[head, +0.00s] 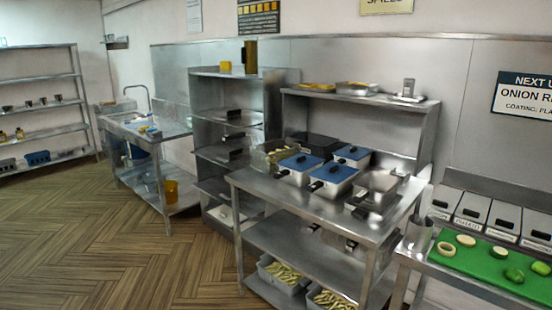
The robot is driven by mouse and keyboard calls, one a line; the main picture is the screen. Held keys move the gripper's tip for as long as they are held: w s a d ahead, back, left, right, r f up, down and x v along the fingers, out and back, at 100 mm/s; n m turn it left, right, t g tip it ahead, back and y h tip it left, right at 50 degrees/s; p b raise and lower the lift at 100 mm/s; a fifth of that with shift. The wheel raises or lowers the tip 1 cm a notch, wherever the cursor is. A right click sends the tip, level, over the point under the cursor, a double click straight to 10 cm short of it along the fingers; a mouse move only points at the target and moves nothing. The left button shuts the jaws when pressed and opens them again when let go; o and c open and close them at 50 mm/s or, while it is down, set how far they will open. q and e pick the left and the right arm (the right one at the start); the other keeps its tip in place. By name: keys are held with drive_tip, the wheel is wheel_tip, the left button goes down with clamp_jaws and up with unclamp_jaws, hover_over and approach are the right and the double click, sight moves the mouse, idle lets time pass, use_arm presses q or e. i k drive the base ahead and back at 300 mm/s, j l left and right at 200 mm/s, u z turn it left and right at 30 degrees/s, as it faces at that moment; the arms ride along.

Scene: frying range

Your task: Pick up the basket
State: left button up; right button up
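A metal basket-like container (376,181) stands at the right end of the steel table's top, with dark handle-like parts beside it. I cannot tell for sure whether it is the basket. Neither of my grippers is in view, and nothing touches either container.
Blue-lidded tubs (300,164) crowd the steel table (262,184) between them. Tubs of pale strips (283,276) sit on its bottom shelf. A green board (480,262) with cut vegetables lies on the right counter. The wooden floor (90,235) at left is clear.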

sight(264, 157)
drive_tip(key=i+j, duration=0.1)
drive_tip(key=i, duration=0.7)
drive_tip(key=i+z, duration=0.1)
drive_tip(key=i, duration=0.7)
drive_tip(key=i+j, duration=0.2)
drive_tip(key=i, duration=0.6)
drive_tip(key=i+j, duration=0.15)
drive_tip(key=i, duration=0.6)
drive_tip(key=l+z, duration=0.05)
